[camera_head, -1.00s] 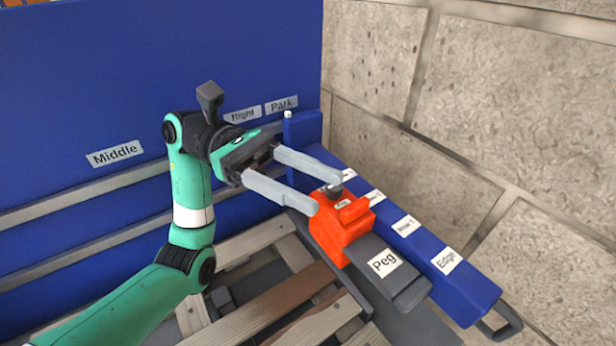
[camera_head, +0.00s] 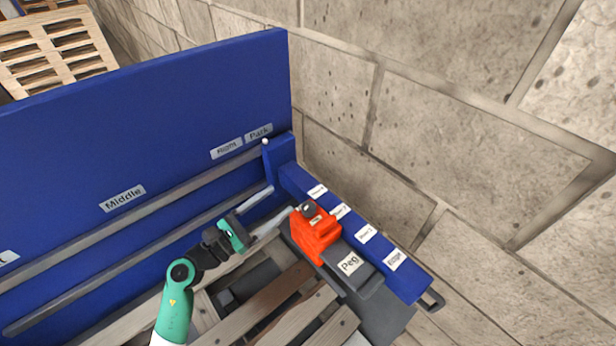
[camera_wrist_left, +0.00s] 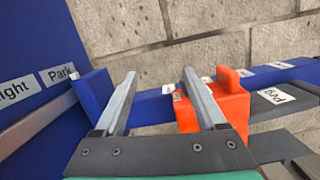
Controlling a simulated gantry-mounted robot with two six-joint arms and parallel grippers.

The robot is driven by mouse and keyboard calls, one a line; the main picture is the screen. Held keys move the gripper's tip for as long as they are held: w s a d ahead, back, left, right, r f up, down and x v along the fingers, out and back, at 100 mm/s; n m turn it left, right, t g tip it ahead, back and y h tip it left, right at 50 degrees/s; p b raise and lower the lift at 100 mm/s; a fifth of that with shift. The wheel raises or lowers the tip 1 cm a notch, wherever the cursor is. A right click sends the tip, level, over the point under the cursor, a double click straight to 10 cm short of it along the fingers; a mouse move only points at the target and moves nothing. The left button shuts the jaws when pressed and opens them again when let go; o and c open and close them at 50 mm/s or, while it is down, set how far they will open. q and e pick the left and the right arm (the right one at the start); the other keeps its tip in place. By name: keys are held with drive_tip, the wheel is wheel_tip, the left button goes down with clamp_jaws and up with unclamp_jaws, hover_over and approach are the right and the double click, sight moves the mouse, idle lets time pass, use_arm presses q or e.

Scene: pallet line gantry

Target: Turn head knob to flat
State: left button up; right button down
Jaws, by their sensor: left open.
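The orange head (camera_head: 316,238) sits on a dark grey bar labelled "Peg" (camera_head: 350,264). A small dark knob (camera_head: 308,208) is on top of the head; I cannot read its setting. My left gripper (camera_head: 282,202) is open and empty, its two pale fingers pointing right. The nearer fingertip is close to the left side of the head; contact is unclear. In the left wrist view the orange head (camera_wrist_left: 237,108) is behind and right of the right finger, outside the gap between the fingers (camera_wrist_left: 160,73). The knob is not clear there. My right gripper is out of view.
A blue rail (camera_head: 408,283) with several white labels runs behind the head. A tall blue panel (camera_head: 150,120) labelled "Middle", "Right" and "Park" stands on the left. Wooden slats (camera_head: 275,300) lie below. A stone wall (camera_head: 420,110) closes the right side.

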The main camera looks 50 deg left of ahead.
sight(303, 211)
use_arm(q)
drive_tip(key=s+d+f+n+g+p, duration=0.1)
drive_tip(key=s+d+f+g+p, duration=0.1)
drive_tip(key=s+d+p, duration=0.1)
drive_tip(key=shift+s+d+f+n, duration=0.4)
drive_tip(key=shift+s+d, duration=0.1)
drive_tip(key=shift+s, duration=0.3)
use_arm(e)
wheel_tip(303, 211, up, 6)
drive_tip(key=shift+r, duration=0.25)
use_arm(q)
drive_tip(key=w, duration=1.1)
drive_tip(key=shift+w+d, duration=0.25)
clamp_jaws()
